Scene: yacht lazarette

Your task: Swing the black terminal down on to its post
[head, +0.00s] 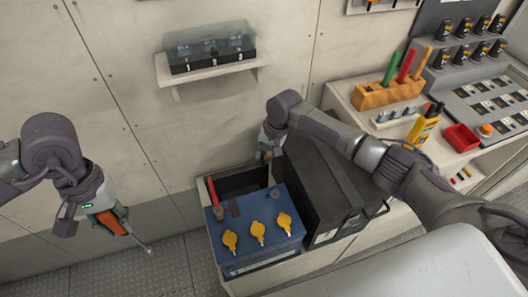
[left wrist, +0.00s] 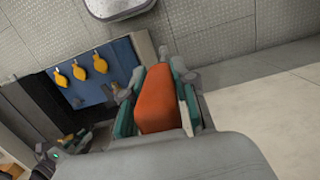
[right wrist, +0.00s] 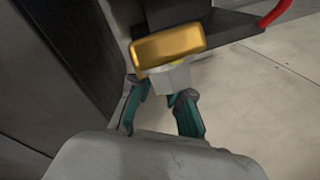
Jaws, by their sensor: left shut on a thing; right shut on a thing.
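A blue battery (head: 253,230) with three yellow caps sits in a tray, and also shows in the left wrist view (left wrist: 98,92). A grey round post (head: 275,193) stands at its back right. A red terminal lead (head: 212,190) rises at its left. My right gripper (head: 268,150) is behind the battery, shut on a light grey piece with a brass bar (right wrist: 168,47) across it. A dark part lies behind the bar; I cannot tell whether this is the black terminal. My left gripper (head: 108,222) is shut on an orange-handled tool (left wrist: 160,100), left of the battery.
A large black box (head: 325,190) stands close right of the battery, beneath my right arm. A wall shelf (head: 208,73) holds a numbered black unit. A bench (head: 455,165) at right carries tools, a yellow bottle (head: 424,127) and a red tray (head: 461,138). Floor left of the battery is clear.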

